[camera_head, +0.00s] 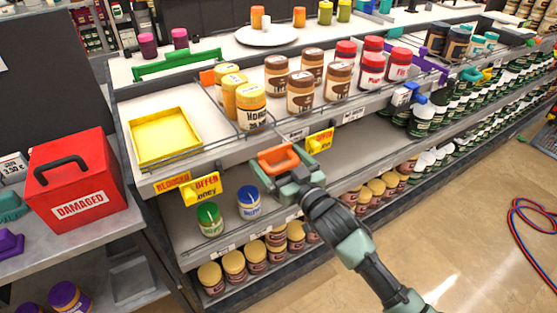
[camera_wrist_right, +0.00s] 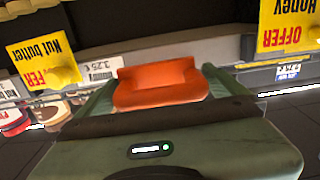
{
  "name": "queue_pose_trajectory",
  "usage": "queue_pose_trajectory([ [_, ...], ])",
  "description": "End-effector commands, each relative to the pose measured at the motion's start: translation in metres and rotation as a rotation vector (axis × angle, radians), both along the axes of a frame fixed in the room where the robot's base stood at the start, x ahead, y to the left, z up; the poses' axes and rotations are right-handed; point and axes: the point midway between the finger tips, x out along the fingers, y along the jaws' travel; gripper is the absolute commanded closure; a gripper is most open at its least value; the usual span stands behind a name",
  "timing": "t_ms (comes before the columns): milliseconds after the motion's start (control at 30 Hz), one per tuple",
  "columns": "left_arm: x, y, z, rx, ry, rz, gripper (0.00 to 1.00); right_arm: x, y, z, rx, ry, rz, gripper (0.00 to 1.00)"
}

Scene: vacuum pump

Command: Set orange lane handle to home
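The orange lane handle (camera_head: 279,159) is at the front of the upper shelf, below the honey jars (camera_head: 250,104). My right gripper (camera_head: 282,166) reaches it from the front. In the right wrist view, the orange handle (camera_wrist_right: 160,84) sits between the two fingers of my right gripper (camera_wrist_right: 160,95), which appear to touch it on both sides. An orange piece (camera_head: 207,77) also shows behind the honey jars, beside the wire lane divider. My left gripper is not in view.
Yellow offer tags (camera_head: 320,142) flank the handle along the shelf edge. A yellow tray (camera_head: 165,135) lies left of the honey jars. Nut butter jars (camera_head: 301,91) stand to their right. Below are a green-lidded jar (camera_head: 210,219) and a blue-lidded jar (camera_head: 249,203). A red box (camera_head: 77,178) stands left.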

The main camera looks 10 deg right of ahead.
Motion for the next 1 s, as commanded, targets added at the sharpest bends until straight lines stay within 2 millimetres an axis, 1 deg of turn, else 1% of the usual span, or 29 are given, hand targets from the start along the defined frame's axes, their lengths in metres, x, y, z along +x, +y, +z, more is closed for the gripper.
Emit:
queue_pose_trajectory([
  [167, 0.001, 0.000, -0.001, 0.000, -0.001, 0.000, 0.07, -0.004, -0.002, -0.001, -0.001, 0.000, 0.000, 0.00],
  [267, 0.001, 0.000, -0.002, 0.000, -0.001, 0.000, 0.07, -0.016, -0.006, -0.002, -0.001, 0.001, 0.000, 0.00],
  [500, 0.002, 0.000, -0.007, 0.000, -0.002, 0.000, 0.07, -0.055, -0.020, -0.002, -0.001, 0.002, 0.000, 0.00],
  [600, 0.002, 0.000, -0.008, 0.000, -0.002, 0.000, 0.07, -0.066, -0.024, -0.001, 0.000, 0.001, 0.001, 0.00],
  [733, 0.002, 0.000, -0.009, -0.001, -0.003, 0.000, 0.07, -0.073, -0.027, 0.000, 0.000, 0.000, 0.000, 0.00],
  [1000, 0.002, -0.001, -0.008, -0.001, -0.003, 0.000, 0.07, -0.073, -0.027, 0.000, 0.000, 0.000, 0.000, 0.00],
])
